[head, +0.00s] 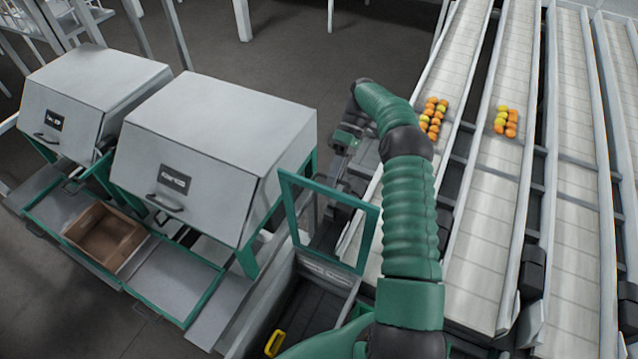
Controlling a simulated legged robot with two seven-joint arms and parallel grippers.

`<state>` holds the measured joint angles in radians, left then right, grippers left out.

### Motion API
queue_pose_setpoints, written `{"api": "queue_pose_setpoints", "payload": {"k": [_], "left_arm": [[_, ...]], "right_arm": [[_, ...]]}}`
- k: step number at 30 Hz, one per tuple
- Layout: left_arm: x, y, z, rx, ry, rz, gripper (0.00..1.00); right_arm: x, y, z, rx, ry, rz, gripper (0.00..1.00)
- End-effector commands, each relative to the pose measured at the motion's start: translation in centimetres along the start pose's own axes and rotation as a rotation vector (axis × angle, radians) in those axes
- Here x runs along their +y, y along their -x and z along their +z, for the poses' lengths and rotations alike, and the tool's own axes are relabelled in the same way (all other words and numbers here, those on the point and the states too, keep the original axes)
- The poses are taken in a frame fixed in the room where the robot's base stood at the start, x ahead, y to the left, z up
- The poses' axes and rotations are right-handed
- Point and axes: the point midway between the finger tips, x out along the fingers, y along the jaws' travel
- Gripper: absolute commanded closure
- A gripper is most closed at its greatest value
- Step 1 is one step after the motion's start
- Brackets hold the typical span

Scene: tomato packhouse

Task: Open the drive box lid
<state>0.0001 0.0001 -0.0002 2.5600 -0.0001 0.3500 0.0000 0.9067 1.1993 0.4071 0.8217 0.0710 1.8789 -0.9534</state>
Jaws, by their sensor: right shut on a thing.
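The drive box lid (372,240) is a green frame around a see-through pane, standing raised and tilted at the middle of the head view. Below it the drive box (308,305) shows a dark inside, partly hidden by my right arm. My right arm reaches up and over, and my right gripper (338,168) is at the far side of the lid near its upper edge. It is shut on the lid; its fingertips are dark and hard to make out. My left gripper is not in view.
Two grey hooded bins (215,140) with handles stand at the left, an open cardboard box (104,236) below them. Sloping conveyor lanes (505,210) with orange and yellow tomatoes (434,117) fill the right. A yellow handle (275,343) lies near the bottom.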

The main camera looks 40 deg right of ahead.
Motion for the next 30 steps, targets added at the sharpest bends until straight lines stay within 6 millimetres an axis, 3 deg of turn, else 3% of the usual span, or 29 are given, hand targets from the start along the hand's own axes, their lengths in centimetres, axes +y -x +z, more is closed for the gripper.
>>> {"api": "queue_pose_setpoints", "payload": {"k": [16, 17, 21, 30], "left_arm": [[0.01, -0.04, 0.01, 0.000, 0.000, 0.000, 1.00], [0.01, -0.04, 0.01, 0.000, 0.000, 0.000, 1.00], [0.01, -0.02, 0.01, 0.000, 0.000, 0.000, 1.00], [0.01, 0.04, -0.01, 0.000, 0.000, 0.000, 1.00]], "right_arm": [[0.31, 0.10, 0.20, 0.002, 0.005, -0.026, 1.00], [0.29, 0.10, 0.19, 0.002, 0.006, -0.026, 0.88], [0.21, 0.15, 0.16, 0.002, 0.006, -0.027, 0.70], [-0.11, 0.26, 0.02, 0.003, 0.009, -0.028, 0.67]]}}
